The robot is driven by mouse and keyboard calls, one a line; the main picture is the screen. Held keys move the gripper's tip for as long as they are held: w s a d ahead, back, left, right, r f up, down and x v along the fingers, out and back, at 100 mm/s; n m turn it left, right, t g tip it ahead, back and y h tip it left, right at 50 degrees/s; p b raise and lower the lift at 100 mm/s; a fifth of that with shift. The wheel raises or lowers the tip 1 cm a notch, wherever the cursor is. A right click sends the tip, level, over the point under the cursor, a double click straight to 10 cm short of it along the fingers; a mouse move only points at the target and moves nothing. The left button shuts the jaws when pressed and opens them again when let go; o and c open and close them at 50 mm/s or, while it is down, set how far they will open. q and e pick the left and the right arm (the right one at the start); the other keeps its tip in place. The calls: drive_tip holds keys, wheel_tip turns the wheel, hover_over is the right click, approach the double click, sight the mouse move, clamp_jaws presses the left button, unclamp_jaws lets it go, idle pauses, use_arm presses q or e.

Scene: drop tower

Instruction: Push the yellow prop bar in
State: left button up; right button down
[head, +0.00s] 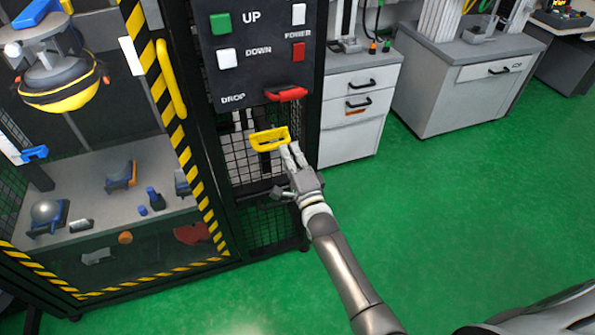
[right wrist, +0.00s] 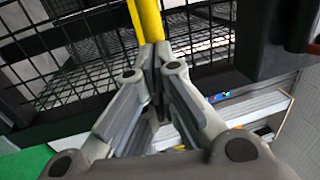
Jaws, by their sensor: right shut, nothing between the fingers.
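The yellow prop bar (head: 270,139) is a loop-shaped handle on the front of the drop tower, below the red drop handle (head: 286,93). My right gripper (head: 285,151) is shut and empty, with its fingertips at the lower right side of the bar. In the right wrist view the yellow bar (right wrist: 147,20) rises just beyond the closed fingertips (right wrist: 154,58). The fingertips look very close to it or touching; I cannot tell which. The fingertips hide part of the bar there. My left gripper is not in view.
The dark control panel (head: 245,55) with green, white and red buttons is above the bar. Black mesh (head: 265,225) surrounds it. A striped tower door with a yellow handle (head: 171,78) is left. A drawer cabinet (head: 350,120) stands right, with open green floor in front.

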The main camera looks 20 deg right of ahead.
drive_tip(key=shift+w+r, duration=0.2)
drive_tip(key=shift+w, duration=0.4)
drive_tip(key=shift+s, duration=0.1)
drive_tip(key=s+f, duration=0.2)
drive_tip(key=s, duration=0.9)
drive_tip(key=shift+s+d+f, duration=0.25)
drive_tip(key=shift+s+f, duration=0.05)
drive_tip(key=shift+s, duration=0.1)
